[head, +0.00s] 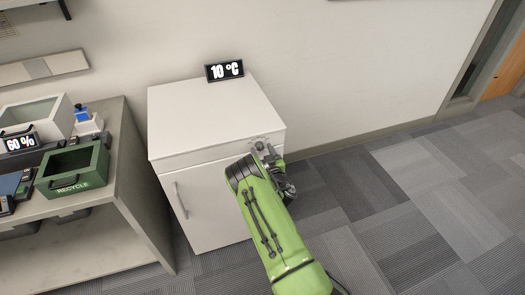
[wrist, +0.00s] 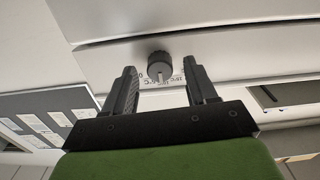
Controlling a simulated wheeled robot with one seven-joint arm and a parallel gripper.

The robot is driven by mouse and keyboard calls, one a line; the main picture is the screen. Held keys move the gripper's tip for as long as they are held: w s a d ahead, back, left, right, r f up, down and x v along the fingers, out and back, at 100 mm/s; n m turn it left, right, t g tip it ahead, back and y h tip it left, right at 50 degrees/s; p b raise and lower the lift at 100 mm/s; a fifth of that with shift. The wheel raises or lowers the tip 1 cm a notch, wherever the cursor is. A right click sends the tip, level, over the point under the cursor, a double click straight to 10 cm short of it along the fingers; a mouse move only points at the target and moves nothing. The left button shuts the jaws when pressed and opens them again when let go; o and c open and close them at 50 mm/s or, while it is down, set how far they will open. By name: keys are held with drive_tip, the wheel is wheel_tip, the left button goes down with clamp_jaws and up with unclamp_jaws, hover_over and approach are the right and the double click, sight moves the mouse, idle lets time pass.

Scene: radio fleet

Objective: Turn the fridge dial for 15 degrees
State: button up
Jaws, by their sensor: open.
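The white fridge (head: 205,195) stands against the wall, with a handle on its door. A small display (head: 224,70) on its top reads 10 °C. The fridge dial (wrist: 160,66) is a dark round knob with a light pointer, and temperature markings show beside it in the wrist view. In the head view the dial (head: 259,145) is small and partly hidden by my gripper. My gripper (wrist: 163,82) is open, with one finger on each side of the dial and visible gaps between. I cannot tell whether the fingertips reach past the dial's face.
A grey shelf unit (head: 125,175) stands left of the fridge. It holds a green recycle bin (head: 92,178), a white bin and a 60 % display (head: 20,142). Carpeted floor (head: 400,200) to the right is clear.

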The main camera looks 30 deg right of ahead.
drive_tip(key=c, duration=1.1)
drive_tip(key=shift+o, duration=0.2)
drive_tip(key=shift+n, duration=0.4)
drive_tip(key=shift+f+n+b, duration=0.1)
drive_tip(key=shift+n+b, duration=0.6)
drive_tip(key=shift+n, duration=0.2)
drive_tip(key=shift+n+b, duration=0.6)
drive_tip(key=shift+n, duration=0.9)
drive_tip(key=o, duration=1.1)
drive_tip(key=shift+c, duration=0.2)
drive_tip(key=shift+s, duration=0.1)
